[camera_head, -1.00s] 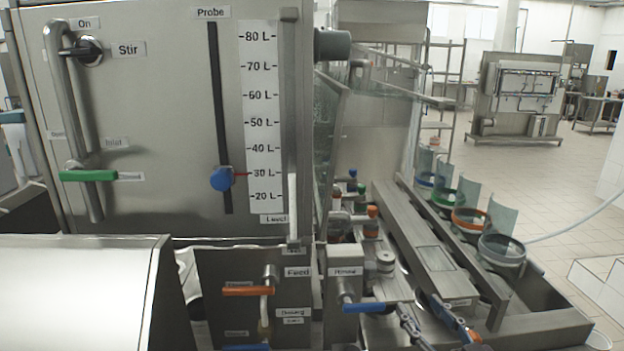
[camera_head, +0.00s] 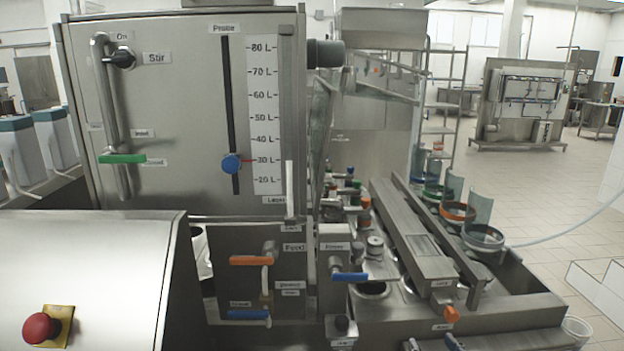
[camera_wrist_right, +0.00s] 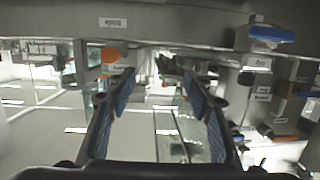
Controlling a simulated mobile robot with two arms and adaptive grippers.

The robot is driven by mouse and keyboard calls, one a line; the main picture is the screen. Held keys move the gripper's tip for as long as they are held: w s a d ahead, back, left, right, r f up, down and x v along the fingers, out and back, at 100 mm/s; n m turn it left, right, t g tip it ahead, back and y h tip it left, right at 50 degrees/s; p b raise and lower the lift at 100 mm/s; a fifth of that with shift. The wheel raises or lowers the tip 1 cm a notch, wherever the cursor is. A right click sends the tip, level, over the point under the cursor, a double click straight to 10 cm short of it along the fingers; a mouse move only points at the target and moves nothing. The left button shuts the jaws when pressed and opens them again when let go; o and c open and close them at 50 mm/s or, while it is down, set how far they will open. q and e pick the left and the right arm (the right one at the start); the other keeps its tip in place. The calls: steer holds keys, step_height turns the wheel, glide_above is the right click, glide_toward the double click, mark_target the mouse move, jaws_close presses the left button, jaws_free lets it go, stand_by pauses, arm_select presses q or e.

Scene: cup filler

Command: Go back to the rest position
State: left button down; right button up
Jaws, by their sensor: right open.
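My right gripper (camera_head: 432,343) shows only as two fingertips at the bottom edge of the head view, in front of the filler's lower deck. In the right wrist view the gripper (camera_wrist_right: 160,92) is open, with two blue-padded fingers spread apart and nothing between them. An orange knob (camera_head: 452,315) is just above the right fingertip in the head view. My left gripper is not in view.
The steel tank front (camera_head: 175,190) carries a green handle (camera_head: 122,158) and a blue level knob (camera_head: 231,164). Orange (camera_head: 251,260) and blue (camera_head: 350,277) valve handles stick out below. A red stop button (camera_head: 41,328) is at lower left. Open tiled floor (camera_head: 545,175) lies right.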

steer(key=s+f+m+g+h, duration=0.15)
steer(key=s+f+g, duration=0.45)
steer(key=s+f, duration=0.65)
steer(key=s+a+f+n+g, duration=0.1)
steer(key=s+a+f+g, duration=0.15)
steer(key=s, duration=0.55)
steer(key=s+a+f+n+g, duration=0.1)
steer(key=s+f+g, duration=0.3)
steer(key=s, duration=0.4)
step_height(320, 180, down, 28)
steer(key=s+g, duration=0.1)
steer(key=s, duration=0.1)
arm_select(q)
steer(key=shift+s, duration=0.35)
arm_select(e)
steer(key=s+d+f+g, duration=0.1)
steer(key=s+d+f, duration=0.2)
steer(key=s+f, duration=1.1)
steer(key=shift+s+f, duration=0.4)
steer(key=shift+s, duration=0.75)
